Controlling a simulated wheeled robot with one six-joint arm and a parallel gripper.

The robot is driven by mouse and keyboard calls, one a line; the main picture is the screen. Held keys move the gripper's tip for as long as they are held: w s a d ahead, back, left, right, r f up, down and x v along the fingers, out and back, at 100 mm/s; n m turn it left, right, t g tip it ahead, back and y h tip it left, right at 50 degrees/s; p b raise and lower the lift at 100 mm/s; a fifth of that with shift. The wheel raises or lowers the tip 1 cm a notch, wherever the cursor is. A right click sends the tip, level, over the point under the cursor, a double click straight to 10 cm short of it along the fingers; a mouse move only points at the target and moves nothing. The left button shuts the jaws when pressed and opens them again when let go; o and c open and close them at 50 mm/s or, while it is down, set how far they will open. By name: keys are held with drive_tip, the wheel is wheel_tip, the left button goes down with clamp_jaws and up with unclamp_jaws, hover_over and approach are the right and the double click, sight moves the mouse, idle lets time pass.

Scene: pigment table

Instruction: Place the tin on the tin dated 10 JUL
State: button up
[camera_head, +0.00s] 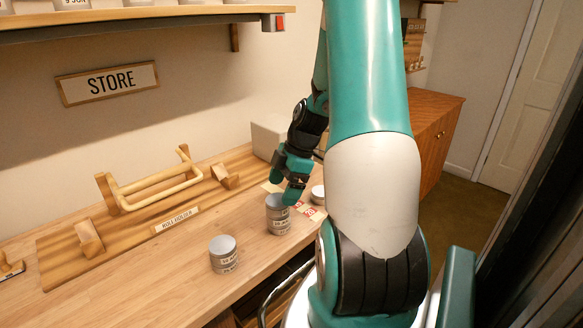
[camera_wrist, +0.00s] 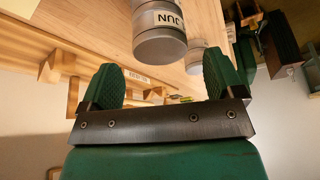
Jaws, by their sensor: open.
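In the head view, a tall grey tin shape (camera_head: 278,216) stands on the table and looks like one tin stacked on another. A single grey tin (camera_head: 224,256) stands in front and to its left. Their label dates are too small to read there. My gripper (camera_head: 293,198) is beside the top of the stack, on its far right side. In the wrist view my gripper (camera_wrist: 160,70) is open and empty. A grey tin (camera_wrist: 160,45) with an upside-down label ending in JUN is just beyond the fingertips.
A wooden roll holder (camera_head: 150,190) lies along the back of the table. A small white dish (camera_head: 318,193) and red-and-white labels (camera_head: 309,211) are right of the stack. A pale box (camera_head: 270,138) stands at the wall.

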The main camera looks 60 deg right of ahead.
drive_tip(key=v, duration=0.8)
drive_tip(key=w+a+r+m+g, duration=0.1)
drive_tip(key=w+a+r, duration=0.1)
drive_tip(key=a, duration=1)
drive_tip(key=w+a+r, duration=0.2)
drive_tip(key=a, duration=0.9)
drive_tip(key=s+a+r+m, duration=0.1)
drive_tip(key=s+a, duration=0.4)
drive_tip(key=a, duration=0.3)
drive_tip(key=s+a+m+g, duration=0.1)
drive_tip(key=s+a, duration=0.5)
drive_tip(key=a, duration=0.2)
drive_tip(key=shift+s+r+m+g+y+b, duration=0.15)
drive_tip(key=shift+r+m+g+y+b, duration=0.15)
drive_tip(key=shift+r+m+b, duration=0.1)
